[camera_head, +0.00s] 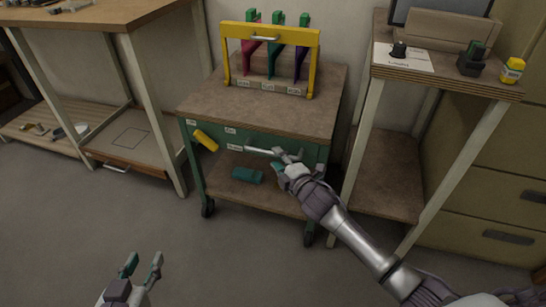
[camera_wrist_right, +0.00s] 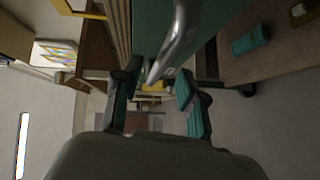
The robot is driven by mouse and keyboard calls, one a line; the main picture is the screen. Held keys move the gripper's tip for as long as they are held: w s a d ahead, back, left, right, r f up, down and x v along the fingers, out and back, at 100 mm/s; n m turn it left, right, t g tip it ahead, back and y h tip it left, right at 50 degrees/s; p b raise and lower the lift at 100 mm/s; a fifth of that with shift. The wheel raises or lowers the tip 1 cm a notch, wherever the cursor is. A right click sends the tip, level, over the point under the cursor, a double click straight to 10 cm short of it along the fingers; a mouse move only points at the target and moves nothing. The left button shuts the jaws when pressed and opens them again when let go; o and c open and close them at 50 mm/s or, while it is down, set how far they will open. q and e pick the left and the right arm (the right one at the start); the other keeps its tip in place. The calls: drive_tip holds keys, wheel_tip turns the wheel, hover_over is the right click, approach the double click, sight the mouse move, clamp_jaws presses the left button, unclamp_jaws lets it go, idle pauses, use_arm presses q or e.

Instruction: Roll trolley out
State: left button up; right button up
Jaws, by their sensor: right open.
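The trolley (camera_head: 235,110) has a wooden top, a green frame, a lower shelf and dark wheels, and stands between two tables. A pale bar handle (camera_head: 262,151) sits on its front; in the right wrist view the metal handle (camera_wrist_right: 178,45) reaches down to between my finger tips. My right gripper (camera_head: 285,167) is at the handle's right end, open; its two fingers show apart in the wrist view (camera_wrist_right: 155,90). Whether they touch the bar I cannot tell. My left gripper (camera_head: 143,264) is open and empty, low over the floor, away from the trolley.
A yellow rack (camera_head: 226,55) with pink, green and purple tools stands on the trolley. The floor (camera_head: 230,250) in front is clear.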

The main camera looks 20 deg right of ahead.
sight(275, 156)
drive_tip(key=x, duration=0.3)
drive_tip(key=shift+b, duration=0.35)
use_arm(q)
drive_tip(key=shift+w+d+r+t+h, duration=0.25)
drive_tip(key=shift+r+t, duration=0.2)
drive_tip(key=shift+r, duration=0.3)
drive_tip(key=shift+w+d+r+t+h, duration=0.1)
drive_tip(key=shift+w+r+t, duration=0.35)
drive_tip(key=shift+r, duration=0.3)
drive_tip(key=shift+w+d+r+t+h, duration=0.2)
drive_tip(key=shift+r+t, duration=0.3)
drive_tip(key=shift+r, duration=0.25)
use_arm(e)
drive_tip(key=shift+w, duration=0.3)
clamp_jaws()
